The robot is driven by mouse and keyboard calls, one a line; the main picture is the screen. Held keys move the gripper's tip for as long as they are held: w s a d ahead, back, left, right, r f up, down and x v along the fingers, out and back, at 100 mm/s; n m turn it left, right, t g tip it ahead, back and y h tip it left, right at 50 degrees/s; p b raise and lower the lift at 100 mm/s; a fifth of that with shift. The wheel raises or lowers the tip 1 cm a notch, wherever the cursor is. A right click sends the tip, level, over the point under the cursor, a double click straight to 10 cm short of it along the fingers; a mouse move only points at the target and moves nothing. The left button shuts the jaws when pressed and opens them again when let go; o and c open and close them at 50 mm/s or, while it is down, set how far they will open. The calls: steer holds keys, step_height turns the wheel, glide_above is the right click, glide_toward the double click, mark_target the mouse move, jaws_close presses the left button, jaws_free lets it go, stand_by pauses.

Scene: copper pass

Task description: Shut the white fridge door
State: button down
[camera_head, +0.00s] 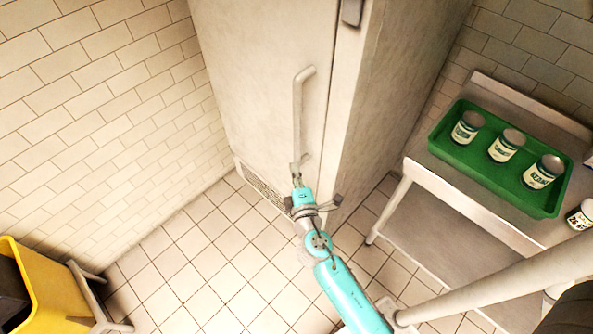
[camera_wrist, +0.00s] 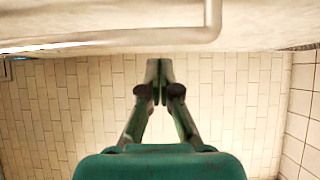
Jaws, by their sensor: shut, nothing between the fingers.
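The white fridge (camera_head: 385,75) stands against the back wall. Its tall door (camera_head: 255,85) faces me, with a long upright bar handle (camera_head: 298,115) near its right edge. A dark line runs along that edge; I cannot tell whether the door is fully shut or slightly ajar. My gripper (camera_head: 296,170) is shut and empty, by the handle's lower end, close to the door. I cannot tell if it touches. In the wrist view, my gripper's fingertips (camera_wrist: 158,72) are together, with the handle (camera_wrist: 130,38) and the pale door face above them.
A metal table (camera_head: 425,158) at right bears a green tray (camera_head: 490,185) with three cans, and another can (camera_head: 581,214) beside it. A yellow bin (camera_head: 50,285) stands at lower left. The tiled floor (camera_head: 200,265) between is clear.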

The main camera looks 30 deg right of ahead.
steer(key=s+d, duration=0.5)
steer(key=s, duration=0.1)
steer(key=shift+s+d, duration=0.25)
steer(key=shift+d, duration=0.15)
steer(key=shift+f, duration=0.1)
steer(key=s+a+m+g+y, duration=0.1)
steer(key=s+a+m+y, duration=0.4)
steer(key=s, duration=0.7)
steer(key=s+a+m+y, duration=0.1)
steer(key=s+a+m, duration=0.3)
steer(key=s+a, duration=0.6)
steer(key=s+d+r+m+g, duration=0.1)
steer(key=s+r+m, duration=0.3)
steer(key=s, duration=0.5)
step_height(320, 180, up, 2)
steer(key=shift+s+r+m, duration=0.1)
steer(key=shift+s+m, duration=0.2)
steer(key=shift+m, duration=0.1)
steer(key=shift+w+d, duration=0.1)
steer(key=shift+w, duration=0.05)
